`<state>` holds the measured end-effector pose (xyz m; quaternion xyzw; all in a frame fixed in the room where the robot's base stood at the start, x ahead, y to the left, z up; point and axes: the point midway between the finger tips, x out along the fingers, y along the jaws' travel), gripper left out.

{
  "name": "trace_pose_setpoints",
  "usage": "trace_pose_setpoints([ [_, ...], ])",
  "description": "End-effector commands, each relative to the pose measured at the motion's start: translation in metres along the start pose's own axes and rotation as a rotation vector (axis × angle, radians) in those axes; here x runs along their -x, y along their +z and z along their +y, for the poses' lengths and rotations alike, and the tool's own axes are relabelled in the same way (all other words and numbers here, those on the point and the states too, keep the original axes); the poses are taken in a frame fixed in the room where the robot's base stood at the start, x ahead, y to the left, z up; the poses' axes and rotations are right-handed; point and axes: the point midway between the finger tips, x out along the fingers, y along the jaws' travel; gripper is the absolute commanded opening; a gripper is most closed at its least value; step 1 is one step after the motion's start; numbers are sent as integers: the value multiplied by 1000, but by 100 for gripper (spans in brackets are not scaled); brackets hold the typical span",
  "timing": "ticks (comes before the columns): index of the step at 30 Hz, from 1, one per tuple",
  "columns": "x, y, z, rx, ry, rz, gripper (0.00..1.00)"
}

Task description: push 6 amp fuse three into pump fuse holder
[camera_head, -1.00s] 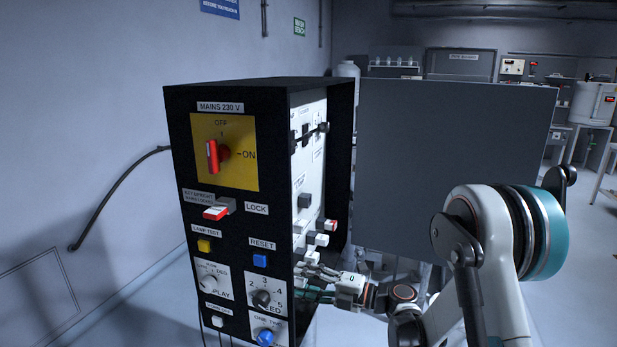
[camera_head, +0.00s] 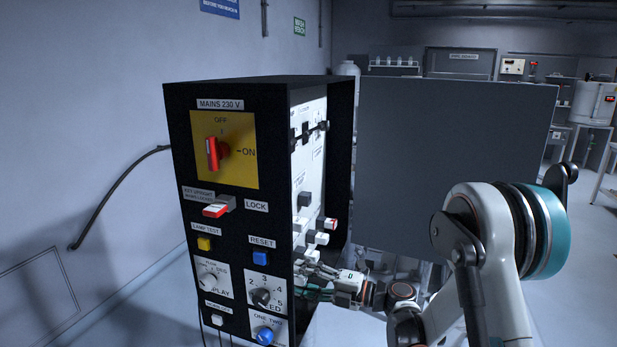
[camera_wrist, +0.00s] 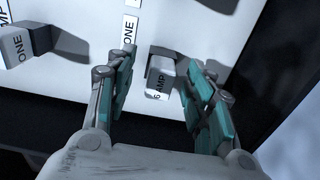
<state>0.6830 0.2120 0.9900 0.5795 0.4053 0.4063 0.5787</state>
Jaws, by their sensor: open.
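A pale block marked "6 AMP" (camera_wrist: 160,78) stands out from the white panel in the wrist view. My gripper (camera_wrist: 158,62) is open, with one finger on each side of this block. Small gaps seem to show between fingers and block; whether they touch is hard to tell. The block's number, and any holder behind it, are hidden. In the head view my gripper (camera_head: 312,274) is at the low part of the cabinet's white side panel (camera_head: 309,160), just below several pale blocks (camera_head: 318,238).
Another block marked "ONE" (camera_wrist: 18,46) projects from the panel to the left. A "ONE" label (camera_wrist: 129,30) lies above my left finger. The black cabinet (camera_head: 177,130) has a mains switch (camera_head: 213,153) on its front. A grey open door (camera_head: 455,150) stands right of the panel.

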Motion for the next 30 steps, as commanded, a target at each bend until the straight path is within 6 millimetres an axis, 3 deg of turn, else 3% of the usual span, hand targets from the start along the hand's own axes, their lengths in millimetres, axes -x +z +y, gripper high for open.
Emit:
trace_pose_setpoints([
  [28,0,0,0,0,0,0,48],
  [30,0,0,0,0,0,0,35],
])
